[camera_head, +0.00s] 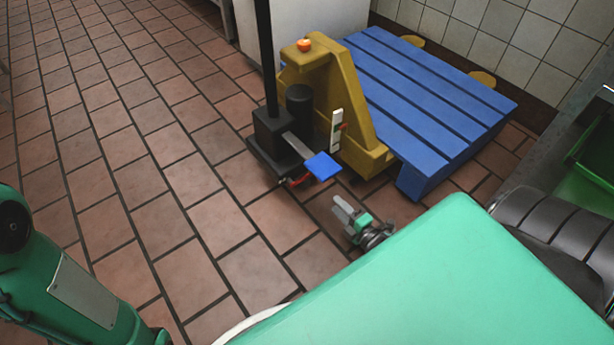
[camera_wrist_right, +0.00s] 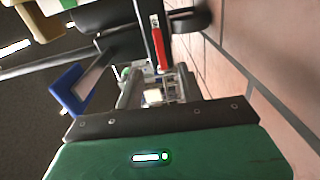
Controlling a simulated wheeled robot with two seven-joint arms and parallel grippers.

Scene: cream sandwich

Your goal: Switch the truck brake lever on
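The yellow pallet truck (camera_head: 360,125) stands on the tiled floor with its black column (camera_head: 299,108) in front. A red lever (camera_head: 296,181) sits low at its base, and a blue pedal (camera_head: 322,166) sticks out above it. In the right wrist view the red lever (camera_wrist_right: 160,50) shows straight ahead and the blue pedal (camera_wrist_right: 68,90) is at left. I cannot tell for sure which is the brake. My right gripper (camera_head: 339,207) is low, right of and nearer than the pedal, with its fingers apart and nothing between them. My left gripper is out of view.
A blue pallet (camera_head: 435,95) lies behind the truck's yellow body. A white plate with coloured marks (camera_head: 337,130) stands on the truck near the pedal. A metal counter edge (camera_head: 550,150) is at right. Floor at left is clear.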

